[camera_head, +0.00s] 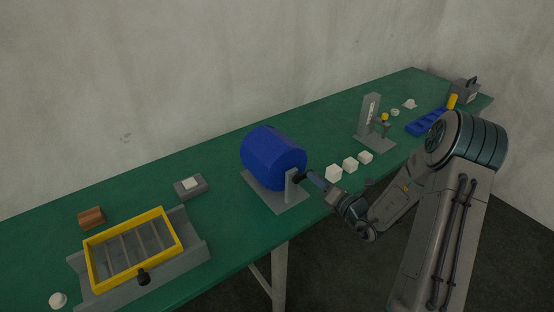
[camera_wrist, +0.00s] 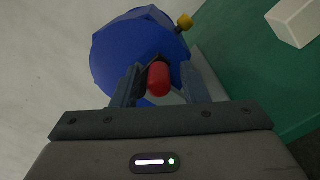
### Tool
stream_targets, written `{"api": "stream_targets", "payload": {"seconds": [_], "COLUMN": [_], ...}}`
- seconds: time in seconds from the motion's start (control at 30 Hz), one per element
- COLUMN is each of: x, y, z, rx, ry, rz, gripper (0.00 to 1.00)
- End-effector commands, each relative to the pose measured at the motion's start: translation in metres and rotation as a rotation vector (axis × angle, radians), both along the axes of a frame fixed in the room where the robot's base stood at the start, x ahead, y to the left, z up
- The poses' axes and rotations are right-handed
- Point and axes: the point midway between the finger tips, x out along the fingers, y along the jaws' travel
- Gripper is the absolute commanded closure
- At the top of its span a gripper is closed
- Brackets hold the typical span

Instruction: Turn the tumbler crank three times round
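The tumbler is a blue faceted drum (camera_head: 272,158) on a grey stand (camera_head: 262,192) at the middle of the green table. The drum also fills the upper middle of the wrist view (camera_wrist: 125,50). My gripper (camera_head: 309,177) is at the drum's right end, by the crank. In the wrist view a red crank grip (camera_wrist: 158,79) lies between my two fingers (camera_wrist: 160,75). The fingers look apart, with a gap beside the grip, so they seem open around it. In the head view my gripper hides most of the crank. A yellow knob (camera_wrist: 185,22) shows beside the drum in the wrist view.
White cubes (camera_head: 350,165) stand on the table right of the drum, close to my arm. A grey post stand (camera_head: 371,120) and a blue tray (camera_head: 427,122) are farther right.

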Motion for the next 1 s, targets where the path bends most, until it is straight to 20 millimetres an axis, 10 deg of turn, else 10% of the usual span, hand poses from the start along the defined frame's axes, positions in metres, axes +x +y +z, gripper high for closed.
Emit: {"api": "stream_targets", "payload": {"seconds": [0.23, 0.37, 1.0], "x": [0.0, 0.0, -0.002], "y": [0.001, 0.0, 0.004], "z": [0.0, 0.0, 0.023], "rx": [0.0, 0.0, 0.002], "ry": [0.0, 0.0, -0.004], "rz": [0.0, 0.0, 0.0], "gripper": [0.63, 0.99, 1.0]}}
